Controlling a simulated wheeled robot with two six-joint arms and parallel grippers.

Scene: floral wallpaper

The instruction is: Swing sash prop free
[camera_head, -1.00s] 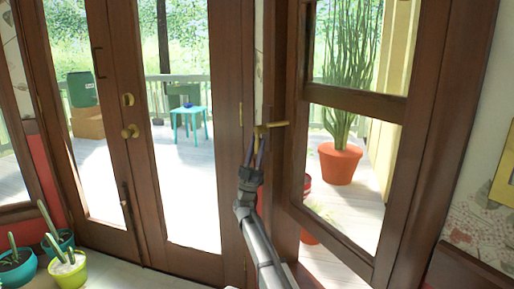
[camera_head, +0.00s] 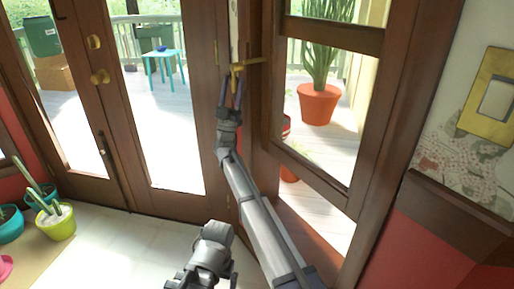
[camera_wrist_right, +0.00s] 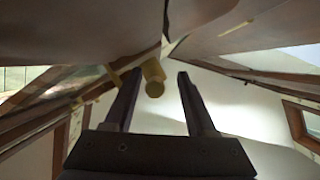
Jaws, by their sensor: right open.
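The brass sash prop (camera_head: 249,63) sticks out sideways at the frame of the window sash (camera_head: 325,40), on the post between the glass door and the window. It also shows as a yellow, round-ended bar in the right wrist view (camera_wrist_right: 154,80). My right gripper (camera_head: 231,88) points up from just below the prop, its two dark fingers apart. In the right wrist view the open fingers (camera_wrist_right: 156,78) stand on either side of the prop's end. No contact can be made out. A grey link of mine shows at the bottom edge; my left gripper's fingers are not visible.
The brown double door (camera_head: 80,100) with brass knob stands to the left. Potted cacti (camera_head: 55,220) stand on the floor at lower left. A brass switch plate (camera_head: 490,95) is on the right wall. An orange pot (camera_head: 318,103) stands outside the window. The floor before the door is clear.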

